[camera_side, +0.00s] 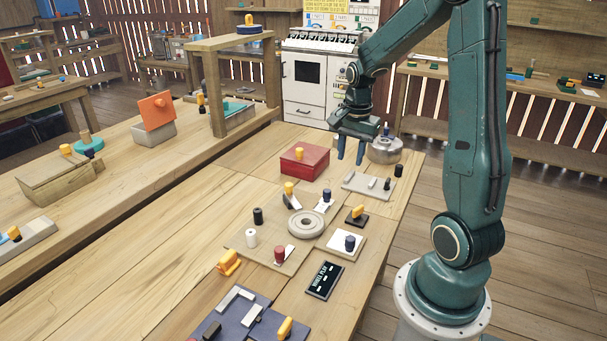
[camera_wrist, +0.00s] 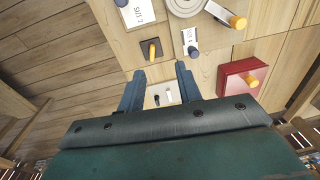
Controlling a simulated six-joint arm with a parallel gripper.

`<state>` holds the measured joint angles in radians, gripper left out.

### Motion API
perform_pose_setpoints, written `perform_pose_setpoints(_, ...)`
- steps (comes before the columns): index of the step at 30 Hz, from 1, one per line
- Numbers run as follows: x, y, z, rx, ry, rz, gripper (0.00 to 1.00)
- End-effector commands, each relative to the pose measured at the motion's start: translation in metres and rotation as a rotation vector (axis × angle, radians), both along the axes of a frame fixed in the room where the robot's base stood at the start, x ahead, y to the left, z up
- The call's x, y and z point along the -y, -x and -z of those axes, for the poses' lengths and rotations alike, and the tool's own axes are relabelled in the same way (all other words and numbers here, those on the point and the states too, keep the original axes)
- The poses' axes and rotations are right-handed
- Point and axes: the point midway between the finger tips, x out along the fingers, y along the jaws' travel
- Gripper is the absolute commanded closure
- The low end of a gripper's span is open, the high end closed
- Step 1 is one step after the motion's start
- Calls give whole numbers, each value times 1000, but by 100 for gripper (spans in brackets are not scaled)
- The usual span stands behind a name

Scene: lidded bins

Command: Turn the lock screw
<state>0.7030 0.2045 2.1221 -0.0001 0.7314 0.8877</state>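My gripper (camera_side: 350,155) hangs in the air over the far end of the table, fingers pointing down and apart, with nothing between them. Its fingers also show in the wrist view (camera_wrist: 160,72). No part is clearly marked as the lock screw, so I cannot tell which it is.
A pale slotted board (camera_side: 366,186) lies below the gripper, with dark pegs beside it. A grey round pot (camera_side: 384,150) stands close to the right.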

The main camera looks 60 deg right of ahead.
Motion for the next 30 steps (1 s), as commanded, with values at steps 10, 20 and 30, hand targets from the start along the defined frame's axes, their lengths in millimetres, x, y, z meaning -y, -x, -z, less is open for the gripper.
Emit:
perform_pose_setpoints(10, 53, 18, 51, -51, -60, 302, 65)
perform_pose_setpoints(20, 58, 20, 57, -54, -65, 332, 65)
perform_pose_setpoints(30, 57, 21, 80, -58, -68, 330, 65)
